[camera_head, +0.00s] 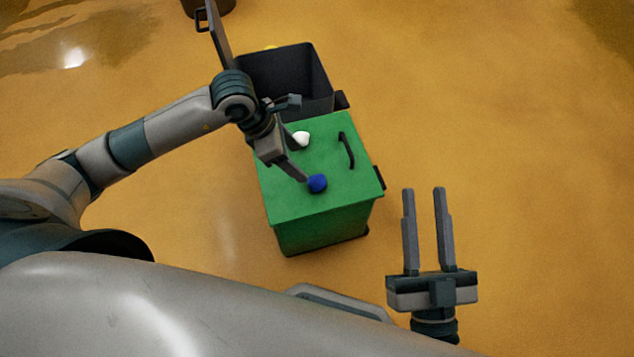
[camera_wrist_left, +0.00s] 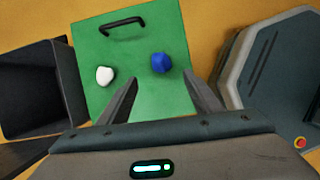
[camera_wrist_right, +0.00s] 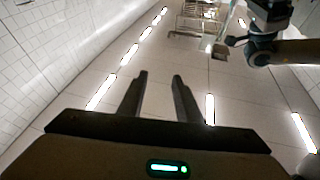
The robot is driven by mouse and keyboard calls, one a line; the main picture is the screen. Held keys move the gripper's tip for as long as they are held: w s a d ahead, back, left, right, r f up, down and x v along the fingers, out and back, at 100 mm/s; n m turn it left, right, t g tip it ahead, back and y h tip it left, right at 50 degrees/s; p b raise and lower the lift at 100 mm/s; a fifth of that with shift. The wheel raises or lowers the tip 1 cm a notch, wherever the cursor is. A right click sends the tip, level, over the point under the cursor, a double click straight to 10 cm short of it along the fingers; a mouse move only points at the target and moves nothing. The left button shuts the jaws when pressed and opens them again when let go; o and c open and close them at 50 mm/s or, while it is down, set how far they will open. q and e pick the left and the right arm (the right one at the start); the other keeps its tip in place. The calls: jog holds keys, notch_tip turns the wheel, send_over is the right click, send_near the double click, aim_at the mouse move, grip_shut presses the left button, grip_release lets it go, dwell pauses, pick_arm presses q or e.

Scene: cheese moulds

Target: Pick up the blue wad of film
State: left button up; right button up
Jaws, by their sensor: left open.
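The blue wad of film (camera_head: 317,183) lies on the green lid (camera_head: 290,200) of a bin, near its front part. My left gripper (camera_head: 304,165) is open over the lid, with one fingertip close beside the wad in the head view. In the left wrist view the blue wad (camera_wrist_left: 161,63) shows just beyond and between the two open fingertips (camera_wrist_left: 160,78). I cannot tell whether a finger touches it. My right gripper (camera_head: 424,190) is open and empty, fingers pointing up, right of the bin. In the right wrist view nothing is between its fingers (camera_wrist_right: 160,76).
A white wad (camera_head: 301,139) lies on the same lid, behind the blue one. A black handle (camera_head: 347,150) stands on the lid's right side. A black open bin (camera_head: 310,72) adjoins the green one behind. Clear yellow floor (camera_head: 480,100) spreads to the right.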

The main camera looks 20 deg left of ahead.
pick_arm(q)
jog(key=b, duration=0.1)
send_over(317, 179)
jog(key=s+a, duration=0.1)
jog(key=a, duration=0.2)
jog(key=f, duration=0.5)
jog(key=shift+s+d+f, duration=0.1)
jog(key=shift+d+f, duration=0.1)
jog(key=shift+f, duration=0.1)
jog(key=shift+d+f, duration=0.2)
jog(key=shift+f, duration=0.35)
pick_arm(e)
jog(key=shift+s+d+r+t+y, duration=0.15)
jog(key=shift+s+r+t, duration=0.25)
jog(key=shift+r, duration=0.3)
jog(key=shift+s+d+r+t+y, duration=0.1)
jog(key=shift+s+r+t, duration=0.1)
jog(key=shift+r+t, duration=0.35)
jog(key=shift+s+d+r+t+y, duration=0.15)
jog(key=shift+s+r+t, duration=0.2)
jog(key=shift+r, duration=0.45)
pick_arm(q)
jog(key=shift+f, duration=0.1)
